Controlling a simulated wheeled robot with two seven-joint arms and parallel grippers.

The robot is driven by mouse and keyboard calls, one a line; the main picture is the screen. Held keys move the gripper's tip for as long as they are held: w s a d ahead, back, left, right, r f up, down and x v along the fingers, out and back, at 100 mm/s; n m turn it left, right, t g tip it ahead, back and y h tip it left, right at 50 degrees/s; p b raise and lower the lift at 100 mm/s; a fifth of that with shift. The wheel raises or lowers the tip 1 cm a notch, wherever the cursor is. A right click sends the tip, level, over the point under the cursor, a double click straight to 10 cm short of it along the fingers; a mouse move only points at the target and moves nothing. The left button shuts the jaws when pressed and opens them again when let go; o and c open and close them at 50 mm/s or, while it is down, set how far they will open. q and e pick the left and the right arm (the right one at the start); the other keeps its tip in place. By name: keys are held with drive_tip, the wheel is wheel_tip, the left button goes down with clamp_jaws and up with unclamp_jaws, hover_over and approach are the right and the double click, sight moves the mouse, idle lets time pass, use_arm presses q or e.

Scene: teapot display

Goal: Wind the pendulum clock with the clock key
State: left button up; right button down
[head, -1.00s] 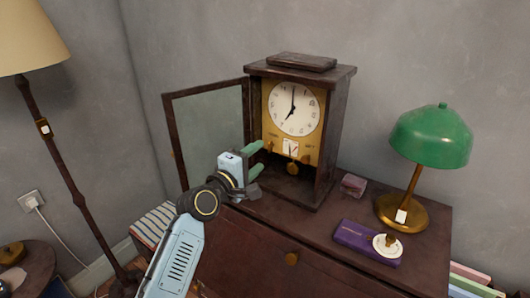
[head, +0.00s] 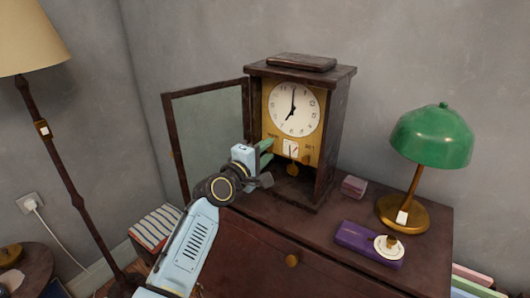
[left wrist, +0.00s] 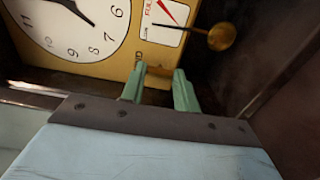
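The pendulum clock (head: 330,140) stands on the cabinet with its glass door (head: 210,135) swung open to the left. Its white dial (head: 294,108) sits on a brass plate, with a small gauge (head: 290,148) and the pendulum bob (head: 292,169) below. My left gripper (head: 267,152) reaches in at the plate's lower left. The key's shaft is hidden. The gauge (left wrist: 166,20) shows a red needle. My right gripper is not in view.
On the cabinet top (head: 325,222), right of the clock, are a small reddish box (head: 354,186), a purple box (head: 362,241) with a white disc (head: 390,250), and a green lamp (head: 432,137). A floor lamp (head: 62,165) stands left.

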use_arm(q)
drive_tip(key=shift+c, duration=1.3)
drive_tip(key=shift+m, duration=0.3)
drive_tip(key=shift+m+b, duration=0.9)
drive_tip(key=shift+m, duration=2.2)
drive_tip(key=o, duration=1)
